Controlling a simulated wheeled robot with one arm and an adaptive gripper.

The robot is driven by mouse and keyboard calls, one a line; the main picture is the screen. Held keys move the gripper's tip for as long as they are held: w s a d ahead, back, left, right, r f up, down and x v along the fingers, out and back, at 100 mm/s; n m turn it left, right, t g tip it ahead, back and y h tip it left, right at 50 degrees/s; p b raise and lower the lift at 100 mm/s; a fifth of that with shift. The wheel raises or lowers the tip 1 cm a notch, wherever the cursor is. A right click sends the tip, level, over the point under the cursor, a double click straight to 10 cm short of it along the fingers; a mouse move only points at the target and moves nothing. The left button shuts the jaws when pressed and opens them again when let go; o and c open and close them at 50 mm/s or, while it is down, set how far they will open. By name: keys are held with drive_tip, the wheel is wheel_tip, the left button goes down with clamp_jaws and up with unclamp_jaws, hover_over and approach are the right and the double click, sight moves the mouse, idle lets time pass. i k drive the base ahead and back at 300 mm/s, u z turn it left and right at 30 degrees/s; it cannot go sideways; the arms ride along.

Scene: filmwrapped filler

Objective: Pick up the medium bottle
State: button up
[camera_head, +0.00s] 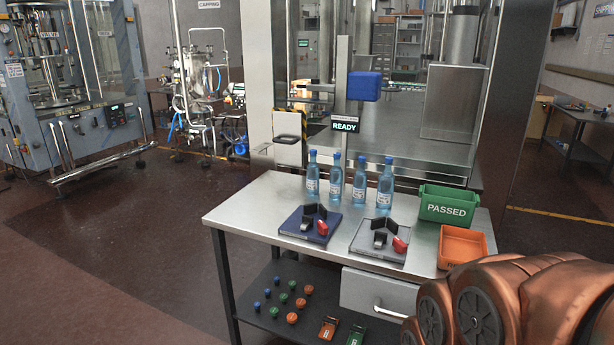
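Several clear blue bottles with blue caps and white labels stand upright in a row on the steel table (250,205). From left to right they are the first bottle (312,176), the second bottle (336,180), the third bottle (359,183) and the rightmost bottle (384,188). They look much alike in size, so I cannot tell which one is the medium bottle. They stand apart, with nothing touching them. My copper-coloured arm shows at the lower right, right of the table's front. My gripper is not in view.
A blue pad fixture (293,228) and a grey pad fixture (366,243) stand in front of the bottles. A green PASSED bin (448,205) and an orange bin (462,243) stand at the right. A drawer (372,296) and lower shelf sit below. A machine rises behind.

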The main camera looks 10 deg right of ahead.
sight(313, 170)
drive_tip(key=u, duration=0.15)
drive_tip(key=i, duration=0.8)
drive_tip(key=u, duration=0.55)
drive_tip(key=i, duration=1.25)
drive_tip(key=u, duration=0.15)
